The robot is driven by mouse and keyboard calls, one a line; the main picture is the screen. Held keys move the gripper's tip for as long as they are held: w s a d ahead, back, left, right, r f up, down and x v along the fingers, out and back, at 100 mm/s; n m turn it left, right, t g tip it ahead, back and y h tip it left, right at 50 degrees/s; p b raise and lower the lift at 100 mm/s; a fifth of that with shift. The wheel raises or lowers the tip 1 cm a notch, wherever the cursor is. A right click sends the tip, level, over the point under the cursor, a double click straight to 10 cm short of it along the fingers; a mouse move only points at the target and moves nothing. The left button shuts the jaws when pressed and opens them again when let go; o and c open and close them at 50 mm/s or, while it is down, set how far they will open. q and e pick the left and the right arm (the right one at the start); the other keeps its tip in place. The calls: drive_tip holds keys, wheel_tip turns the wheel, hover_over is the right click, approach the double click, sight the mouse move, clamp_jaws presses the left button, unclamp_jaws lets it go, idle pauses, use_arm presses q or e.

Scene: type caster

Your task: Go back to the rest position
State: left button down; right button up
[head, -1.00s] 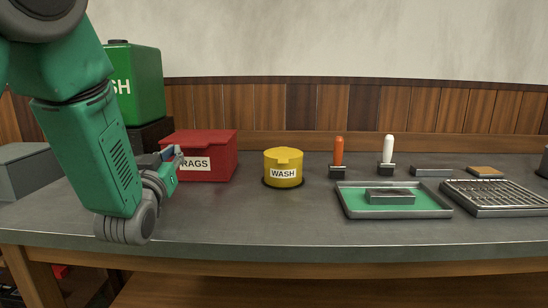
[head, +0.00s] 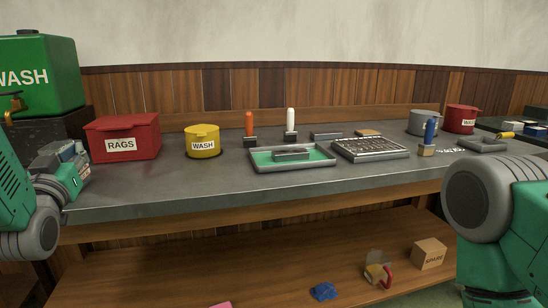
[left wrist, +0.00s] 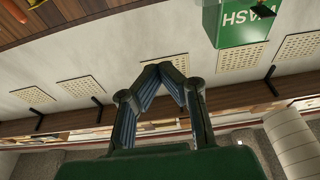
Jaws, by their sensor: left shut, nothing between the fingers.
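My left gripper (head: 76,164) is at the left of the head view, just in front of the red RAGS bin's left side. It looks empty. In the left wrist view its two fingers (left wrist: 160,68) slant inward and meet at the tips, with nothing between them. My right arm (head: 492,205) shows at the right edge of the head view. Its gripper is out of the picture.
A green WASH tank (head: 40,90) stands at far left. A lower shelf (head: 220,265) carries a SPARE box (head: 429,253).

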use_arm(q)
drive_tip(key=s+d+f+m+g+h+p, duration=0.15)
drive_tip(key=s+f+g, duration=0.25)
drive_tip(key=f, duration=0.6)
drive_tip(key=s+d+f+g+h+p, duration=0.1)
drive_tip(key=s+d+f+g, duration=0.3)
drive_tip(key=f, duration=0.6)
drive_tip(key=s+d+f+m+g+h+p, duration=0.1)
drive_tip(key=s+f+g+p, duration=0.15)
drive_tip(key=s+f, duration=0.45)
drive_tip(key=s+d+f+g, duration=0.1)
drive_tip(key=s+f+g, duration=0.2)
drive_tip(key=s, duration=0.4)
drive_tip(key=s+d+f+g+h+p, duration=0.1)
drive_tip(key=s+d+f+g, duration=0.1)
drive_tip(key=s+f, duration=0.3)
drive_tip(key=s+d+f+g+p, duration=0.1)
drive_tip(key=s+f+g, duration=0.3)
drive_tip(key=s, duration=0.7)
drive_tip(key=shift+d+f+m, duration=0.45)
drive_tip(key=shift+d+f, duration=0.15)
drive_tip(key=shift+d, duration=0.15)
use_arm(e)
wheel_tip(320, 180, up, 7)
drive_tip(key=shift+s+d+r, duration=0.15)
drive_tip(key=shift+s, duration=0.1)
use_arm(q)
drive_tip(key=shift+s+h, duration=0.1)
drive_tip(key=shift+h, duration=0.15)
